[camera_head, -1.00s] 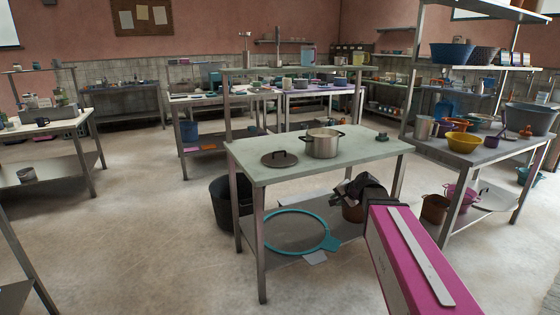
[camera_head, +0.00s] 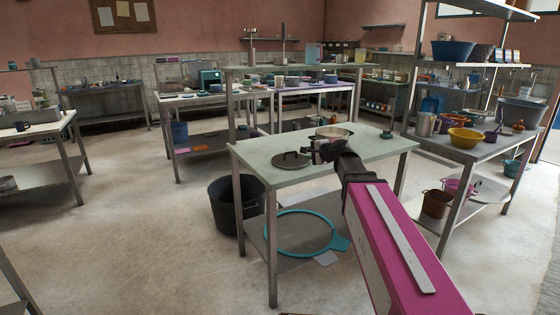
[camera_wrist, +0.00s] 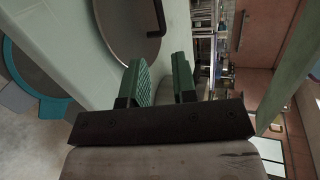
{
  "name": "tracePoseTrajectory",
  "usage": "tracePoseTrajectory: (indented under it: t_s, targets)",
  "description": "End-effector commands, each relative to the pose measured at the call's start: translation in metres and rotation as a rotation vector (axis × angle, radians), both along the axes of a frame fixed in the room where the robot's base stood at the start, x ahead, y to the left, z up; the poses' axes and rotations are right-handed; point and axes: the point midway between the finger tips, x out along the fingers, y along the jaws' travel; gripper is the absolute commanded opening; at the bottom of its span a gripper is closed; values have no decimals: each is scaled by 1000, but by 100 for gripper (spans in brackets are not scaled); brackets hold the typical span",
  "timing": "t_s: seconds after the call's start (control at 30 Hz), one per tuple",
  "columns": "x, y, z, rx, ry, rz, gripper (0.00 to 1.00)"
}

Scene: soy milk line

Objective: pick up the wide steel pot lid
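The wide steel pot lid (camera_head: 288,161) is a dark round disc with a black arched handle. It lies flat on the pale green top of the middle table (camera_head: 262,172), near its left end. In the wrist view the lid (camera_wrist: 118,35) is at the top, with its handle near the fingers. My gripper (camera_head: 314,152) is just right of the lid in the head view. In the wrist view my gripper's two green-padded fingers (camera_wrist: 160,78) stand apart with nothing between them. A steel pot (camera_head: 333,131) stands behind my gripper, partly hidden by it.
A teal ring-shaped object (camera_head: 270,242) lies on the table's lower shelf. A black bucket (camera_head: 228,205) stands on the floor at the table's left. A shelf unit with a yellow bowl (camera_head: 466,138) and other bowls stands to the right. The floor at left is open.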

Motion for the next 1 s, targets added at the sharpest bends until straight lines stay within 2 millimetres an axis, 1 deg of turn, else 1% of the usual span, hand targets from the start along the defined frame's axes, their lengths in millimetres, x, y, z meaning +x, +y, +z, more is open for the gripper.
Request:
tracePoseTrajectory:
  t_s: [0.17, 0.4, 0.67, 0.9, 1.0]
  targets:
    - [11, 8, -3, 3, 0, -1, 26]
    - [36, 30, -15, 2, 1, 0, 26]
    - [46, 41, -21, 1, 0, 0, 26]
    - [69, 64, -32, 2, 0, -1, 26]
    - [75, 69, -35, 2, 0, -1, 26]
